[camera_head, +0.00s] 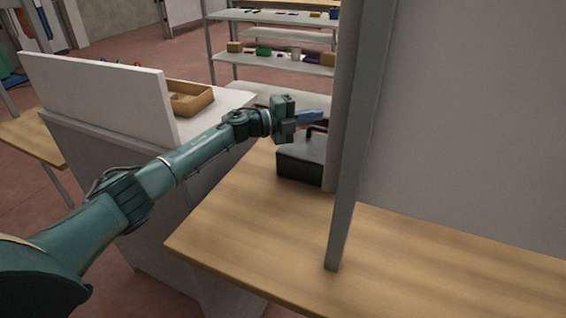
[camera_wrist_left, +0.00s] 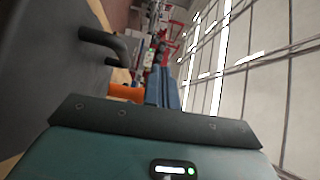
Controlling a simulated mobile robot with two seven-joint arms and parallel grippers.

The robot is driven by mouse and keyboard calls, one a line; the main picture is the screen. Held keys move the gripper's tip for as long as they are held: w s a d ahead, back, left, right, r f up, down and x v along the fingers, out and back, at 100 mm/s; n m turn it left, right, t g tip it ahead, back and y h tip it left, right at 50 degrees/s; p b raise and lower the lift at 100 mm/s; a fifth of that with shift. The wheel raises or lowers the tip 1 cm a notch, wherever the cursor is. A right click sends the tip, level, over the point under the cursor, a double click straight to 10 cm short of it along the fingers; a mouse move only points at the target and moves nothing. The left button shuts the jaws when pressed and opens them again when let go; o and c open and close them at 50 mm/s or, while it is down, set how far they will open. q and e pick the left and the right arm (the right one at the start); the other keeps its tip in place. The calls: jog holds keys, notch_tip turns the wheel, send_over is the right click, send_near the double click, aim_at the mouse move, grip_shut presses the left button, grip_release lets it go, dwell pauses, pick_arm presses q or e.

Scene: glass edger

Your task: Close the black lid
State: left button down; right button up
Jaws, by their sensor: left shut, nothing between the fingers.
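The black lid (camera_head: 296,150) is on a dark box-like thing on the wooden table, partly hidden behind an upright grey post and panel. Its dark handle (camera_head: 318,130) stands up from the top. In the left wrist view the lid (camera_wrist_left: 45,75) fills the left side as a dark surface, with the handle (camera_wrist_left: 108,45) sticking out of it. My left gripper (camera_head: 312,117) is shut and empty, just above the lid and close to the handle. Its blue fingers also show in the left wrist view (camera_wrist_left: 164,88), to the right of the handle and apart from it. My right gripper is out of view.
The upright post (camera_head: 355,150) and large grey panel (camera_head: 470,110) stand on the wooden table (camera_head: 270,240) to the right of my left gripper. A white cabinet with a wooden tray (camera_head: 190,97) is at left. Shelves (camera_head: 270,55) stand behind. The front table top is clear.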

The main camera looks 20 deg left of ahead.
pick_arm(q)
jog(key=shift+w+f+b, duration=0.1)
jog(key=shift+w+b, duration=0.2)
jog(key=shift+b, duration=0.4)
jog(key=shift+w+d+f+n, duration=0.1)
jog(key=shift+w+f+n, duration=0.25)
jog(key=shift+w, duration=0.25)
jog(key=shift+w+f+g+y, duration=0.15)
jog(key=shift+f+g+y, duration=0.05)
jog(key=shift+g+y, duration=0.1)
jog(key=shift+p, duration=0.3)
jog(key=shift+f+n, duration=0.15)
jog(key=shift+n, duration=0.1)
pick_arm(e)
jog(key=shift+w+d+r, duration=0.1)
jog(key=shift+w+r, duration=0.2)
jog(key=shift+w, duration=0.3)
pick_arm(q)
jog(key=shift+w, duration=0.1)
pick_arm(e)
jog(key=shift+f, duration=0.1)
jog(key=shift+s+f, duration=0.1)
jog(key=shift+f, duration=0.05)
